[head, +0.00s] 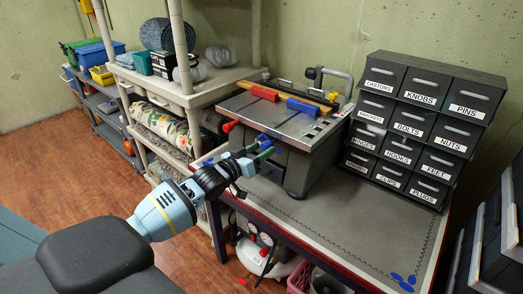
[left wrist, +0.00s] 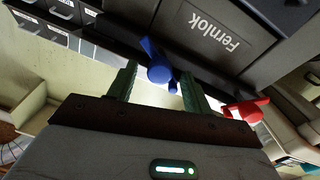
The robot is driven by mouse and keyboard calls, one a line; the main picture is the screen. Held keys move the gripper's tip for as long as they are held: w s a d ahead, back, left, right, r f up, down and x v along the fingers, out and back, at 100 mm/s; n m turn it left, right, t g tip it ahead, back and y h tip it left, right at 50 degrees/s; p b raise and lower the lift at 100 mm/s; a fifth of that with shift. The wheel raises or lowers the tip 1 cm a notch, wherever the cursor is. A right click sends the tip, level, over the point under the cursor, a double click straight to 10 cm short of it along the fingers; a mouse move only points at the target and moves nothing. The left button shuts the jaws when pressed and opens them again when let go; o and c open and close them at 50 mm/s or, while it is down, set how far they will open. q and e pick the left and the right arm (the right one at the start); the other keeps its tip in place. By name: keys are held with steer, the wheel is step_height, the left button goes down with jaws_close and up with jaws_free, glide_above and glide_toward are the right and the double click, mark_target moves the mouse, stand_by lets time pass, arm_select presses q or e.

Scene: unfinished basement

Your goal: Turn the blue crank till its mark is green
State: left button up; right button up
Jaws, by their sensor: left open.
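The blue crank (head: 263,139) sticks out from the front side of the grey table machine. My left gripper (head: 258,159) is open right in front of it. In the left wrist view the blue crank (left wrist: 160,72) lies across the gap between the two green fingers of my left gripper (left wrist: 158,90), with space showing on its right side. I cannot tell whether a finger touches it. The crank's mark is not visible. My right gripper is not in view.
A red handle (head: 229,126) sits left of the crank on the machine (head: 290,118), close to one finger in the left wrist view (left wrist: 246,110). A labelled drawer cabinet (head: 425,125) stands at right. The bench (head: 350,225) is mostly clear in front. Cluttered shelves (head: 215,82) stand at left.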

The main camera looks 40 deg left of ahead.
arm_select(q)
steer(key=shift+w+d, duration=0.1)
steer(key=shift+w, duration=0.3)
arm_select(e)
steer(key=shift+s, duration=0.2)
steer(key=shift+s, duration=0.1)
arm_select(q)
steer(key=c, duration=1)
steer(key=shift+o, duration=0.2)
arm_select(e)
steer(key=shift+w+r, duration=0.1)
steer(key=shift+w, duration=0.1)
arm_select(q)
steer(key=shift+m, duration=0.4)
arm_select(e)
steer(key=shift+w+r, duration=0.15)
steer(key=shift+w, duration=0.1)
